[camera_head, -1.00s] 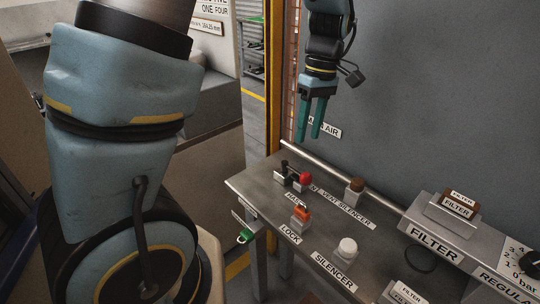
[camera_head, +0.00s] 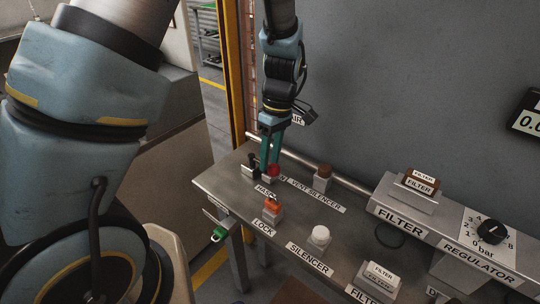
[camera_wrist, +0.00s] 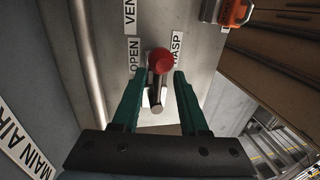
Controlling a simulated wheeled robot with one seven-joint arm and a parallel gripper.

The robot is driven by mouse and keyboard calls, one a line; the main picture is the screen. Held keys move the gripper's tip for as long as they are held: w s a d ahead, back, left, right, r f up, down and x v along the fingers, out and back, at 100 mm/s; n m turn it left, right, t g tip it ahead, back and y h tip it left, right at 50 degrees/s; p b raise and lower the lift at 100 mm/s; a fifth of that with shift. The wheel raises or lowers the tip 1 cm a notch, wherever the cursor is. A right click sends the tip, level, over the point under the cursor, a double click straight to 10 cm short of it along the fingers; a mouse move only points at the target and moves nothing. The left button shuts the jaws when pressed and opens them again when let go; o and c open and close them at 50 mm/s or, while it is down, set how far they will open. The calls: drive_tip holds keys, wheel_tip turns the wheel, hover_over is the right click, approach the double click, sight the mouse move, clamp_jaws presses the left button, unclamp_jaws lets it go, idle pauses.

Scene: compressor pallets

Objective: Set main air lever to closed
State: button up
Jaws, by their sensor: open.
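The main air lever has a red knob (camera_head: 273,170) on a dark base at the far left end of the metal bench. In the wrist view the red knob (camera_wrist: 161,60) shows between the tips of my green fingers, with the lever's metal arm running down below it. An "OPEN" label (camera_wrist: 134,56) lies just left of the knob. My gripper (camera_head: 270,166) is open and points down at the lever, one finger on each side. In the wrist view my gripper (camera_wrist: 157,77) has a gap on both sides of the lever. Contact cannot be told.
An orange lock (camera_head: 273,207) sits in front of the lever. A brown vent silencer (camera_head: 323,177) and a white silencer knob (camera_head: 320,235) stand to the right. A rail and grey wall are behind. The filter block (camera_head: 400,210) and regulator (camera_head: 480,245) stand further right.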

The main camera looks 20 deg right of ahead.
drive_tip(key=shift+f, duration=0.2)
clamp_jaws()
idle(0.3)
